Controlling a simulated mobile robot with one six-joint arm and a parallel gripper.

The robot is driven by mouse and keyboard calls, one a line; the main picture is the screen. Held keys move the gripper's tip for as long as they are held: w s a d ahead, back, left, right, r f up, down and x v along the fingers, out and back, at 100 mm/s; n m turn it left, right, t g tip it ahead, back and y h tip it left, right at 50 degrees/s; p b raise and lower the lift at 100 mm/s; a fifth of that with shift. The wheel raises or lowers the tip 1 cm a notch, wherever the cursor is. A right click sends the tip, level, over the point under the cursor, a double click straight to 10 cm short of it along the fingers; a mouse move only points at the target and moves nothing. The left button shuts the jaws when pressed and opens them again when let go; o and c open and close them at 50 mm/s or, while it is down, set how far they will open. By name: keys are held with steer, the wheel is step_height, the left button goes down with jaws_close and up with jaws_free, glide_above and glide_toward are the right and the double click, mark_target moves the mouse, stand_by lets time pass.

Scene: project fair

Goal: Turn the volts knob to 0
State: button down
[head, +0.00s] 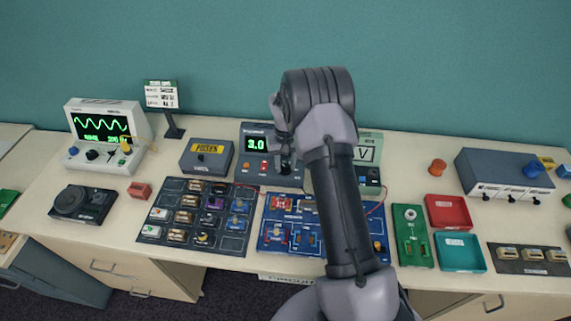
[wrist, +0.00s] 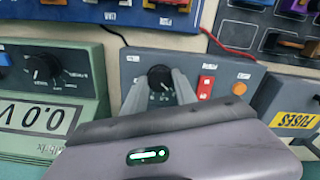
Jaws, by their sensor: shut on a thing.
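The power supply (head: 249,176) is a grey box behind the boards, and its green display (head: 256,143) reads 3.0. Its black round volts knob (wrist: 160,76) shows in the wrist view, where the picture is upside down. My gripper (wrist: 162,91) is shut on this knob, with one grey finger on each side. In the head view my gripper (head: 285,161) comes down over the right part of the supply's front, and my arm hides part of the scene. The small marks around the knob are too blurred to read.
A meter (wrist: 45,118) reading 0.0 V, with its own black dial (wrist: 42,68), stands close beside the supply. A red switch (wrist: 206,87) and an orange post (wrist: 239,88) sit near the knob. The fuses box (head: 207,157) and blue circuit board (head: 263,238) are close by.

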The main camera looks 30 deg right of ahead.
mark_target(286, 167)
steer(key=n, duration=0.4)
steer(key=shift+n, duration=0.4)
steer(key=shift+n+p, duration=0.3)
steer(key=c, duration=1)
jaws_free()
step_height(286, 167, up, 18)
steer(key=p, duration=0.3)
steer(key=shift+f, duration=0.25)
